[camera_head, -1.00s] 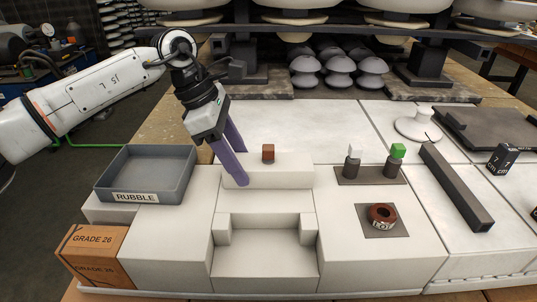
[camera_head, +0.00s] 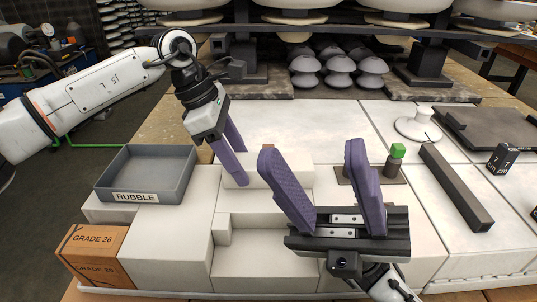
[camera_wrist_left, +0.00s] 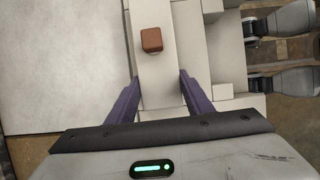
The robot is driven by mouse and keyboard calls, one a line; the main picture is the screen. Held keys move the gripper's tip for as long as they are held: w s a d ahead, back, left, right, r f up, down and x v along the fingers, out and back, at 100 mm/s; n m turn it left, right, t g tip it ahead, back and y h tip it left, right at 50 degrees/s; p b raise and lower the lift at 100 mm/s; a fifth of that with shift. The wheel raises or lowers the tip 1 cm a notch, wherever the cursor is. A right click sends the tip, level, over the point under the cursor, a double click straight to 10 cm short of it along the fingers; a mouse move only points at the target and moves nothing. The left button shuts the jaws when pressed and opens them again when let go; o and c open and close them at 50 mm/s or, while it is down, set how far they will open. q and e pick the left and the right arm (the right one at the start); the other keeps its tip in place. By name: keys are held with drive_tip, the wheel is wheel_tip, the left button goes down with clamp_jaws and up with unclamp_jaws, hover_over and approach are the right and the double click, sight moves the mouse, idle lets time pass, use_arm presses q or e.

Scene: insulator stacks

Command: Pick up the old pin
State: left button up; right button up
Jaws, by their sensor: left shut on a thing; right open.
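A rust-brown square head (camera_wrist_left: 151,39), perhaps the old pin's, stands up from a pale block in the left wrist view. In the head view only a sliver of it (camera_head: 268,146) shows behind my right gripper. My left gripper (camera_head: 240,167) has its purple fingers on both sides of the pale block (camera_head: 238,180) and is shut on it. In the left wrist view its fingers (camera_wrist_left: 158,78) straddle the block just short of the brown head. My right gripper (camera_head: 312,148) is open and empty, held above the front of the pale blocks with its fingers pointing away.
A green-topped pin (camera_head: 397,152) stands on a dark plate at right; its neighbour is hidden by my right gripper. A grey RUBBLE tray (camera_head: 136,197) is at left above a GRADE 26 box (camera_head: 92,256). A dark bar (camera_head: 456,186) and white disc (camera_head: 418,127) lie farther right.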

drive_tip(key=w+a+f+n+h, duration=0.2)
drive_tip(key=a+f+n+h, duration=0.45)
drive_tip(key=a+h, duration=0.4)
drive_tip(key=w+f+t+h, duration=0.4)
drive_tip(key=w+h, duration=0.1)
drive_tip(key=w, duration=0.1)
drive_tip(key=w+d+r+m+t+h, duration=0.1)
drive_tip(key=w+d+r+t+h, duration=0.1)
drive_tip(key=w+d+t+h, duration=0.3)
drive_tip(key=w+d+r+m+t, duration=0.1)
drive_tip(key=w+d+r, duration=0.15)
drive_tip(key=w, duration=0.45)
drive_tip(key=w+d+r+t+h, duration=0.2)
drive_tip(key=w+d+t+h, duration=0.1)
drive_tip(key=w+d, duration=0.25)
drive_tip(key=x, duration=0.8)
drive_tip(key=w+a+x, duration=0.1)
drive_tip(key=x, duration=0.2)
drive_tip(key=shift+f, duration=0.25)
clamp_jaws()
